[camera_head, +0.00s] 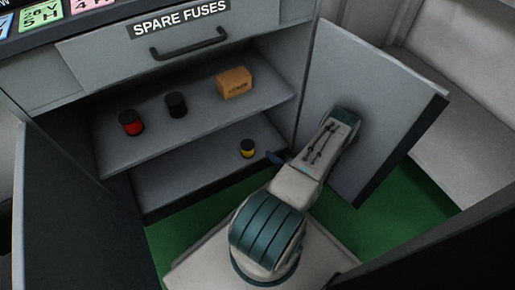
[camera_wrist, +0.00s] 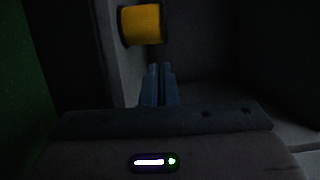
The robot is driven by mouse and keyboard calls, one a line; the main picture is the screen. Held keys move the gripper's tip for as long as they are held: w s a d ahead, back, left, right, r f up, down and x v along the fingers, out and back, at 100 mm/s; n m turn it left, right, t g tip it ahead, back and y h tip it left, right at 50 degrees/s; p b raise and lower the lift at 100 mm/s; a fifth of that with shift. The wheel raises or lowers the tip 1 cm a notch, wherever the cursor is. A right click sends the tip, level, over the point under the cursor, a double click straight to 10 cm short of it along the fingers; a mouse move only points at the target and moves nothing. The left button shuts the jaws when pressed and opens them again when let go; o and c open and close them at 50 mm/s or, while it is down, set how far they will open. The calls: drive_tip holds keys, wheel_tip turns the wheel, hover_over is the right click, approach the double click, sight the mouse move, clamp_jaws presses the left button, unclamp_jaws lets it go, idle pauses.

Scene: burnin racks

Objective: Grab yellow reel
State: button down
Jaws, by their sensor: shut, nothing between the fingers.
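The yellow reel (camera_head: 247,149) has a dark top and stands upright near the right end of the cabinet's lower shelf (camera_head: 190,179). In the wrist view the yellow reel (camera_wrist: 141,24) shows at the top, ahead of the fingertips and a little left of them. My gripper (camera_head: 273,157) reaches in at the right end of the lower shelf, just right of the reel and apart from it. In the wrist view my gripper (camera_wrist: 158,68) has its two fingers together with nothing between them.
The upper shelf (camera_head: 200,125) holds a red reel (camera_head: 131,123), a black reel (camera_head: 176,105) and an orange-brown box (camera_head: 234,83). The open right door (camera_head: 370,110) stands close beside my arm. The open left door (camera_head: 75,210) is at the left. The lower shelf's left part is clear.

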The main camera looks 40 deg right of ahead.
sight(259, 152)
drive_tip(key=shift+h, duration=0.3)
drive_tip(key=w+b, duration=0.1)
drive_tip(key=w, duration=0.1)
drive_tip(key=w+b, duration=0.1)
drive_tip(key=w, duration=0.2)
drive_tip(key=w+f+b, duration=0.1)
drive_tip(key=w, duration=0.1)
drive_tip(key=shift+w+f, duration=0.1)
drive_tip(key=shift+w, duration=0.2)
drive_tip(key=shift+w+b, duration=0.4)
drive_tip(key=shift+w, duration=0.25)
